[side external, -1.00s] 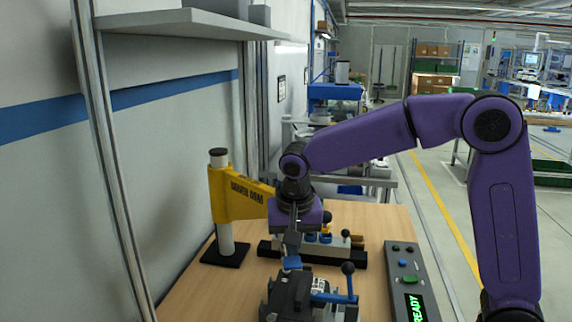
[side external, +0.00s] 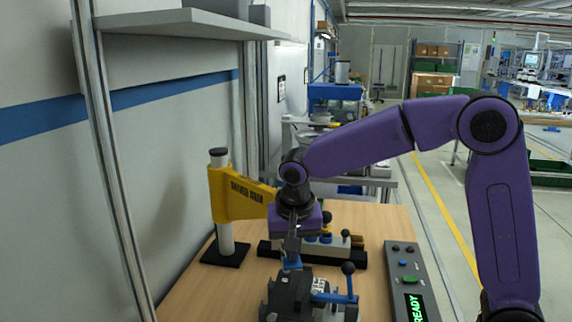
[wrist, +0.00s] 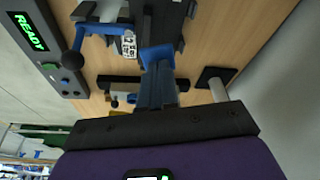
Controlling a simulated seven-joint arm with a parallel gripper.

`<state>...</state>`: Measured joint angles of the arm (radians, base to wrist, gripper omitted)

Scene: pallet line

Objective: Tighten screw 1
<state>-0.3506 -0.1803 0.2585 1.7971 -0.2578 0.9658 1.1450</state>
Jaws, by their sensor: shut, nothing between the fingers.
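My gripper (side external: 291,265) points down over the back edge of a dark clamping fixture (side external: 284,294), its fingers together and empty. In the wrist view, my gripper (wrist: 157,57) shows blue fingertips close to the fixture (wrist: 162,12); I cannot tell whether they touch it. A pale plate with holes (wrist: 129,44) sits in the fixture beside the blue lever (wrist: 97,29). The yellow driver arm (side external: 235,194) stands on its post at the left, its right end partly behind my gripper. I cannot make out screw 1 in either view.
A control box (side external: 406,275) with a green READY display stands on the right of the wooden table (side external: 375,222). A rack with coloured knobs (side external: 338,251) is behind my gripper. The fixture's lever ends in a dark ball knob (side external: 348,267). A shelf (side external: 180,23) hangs at upper left.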

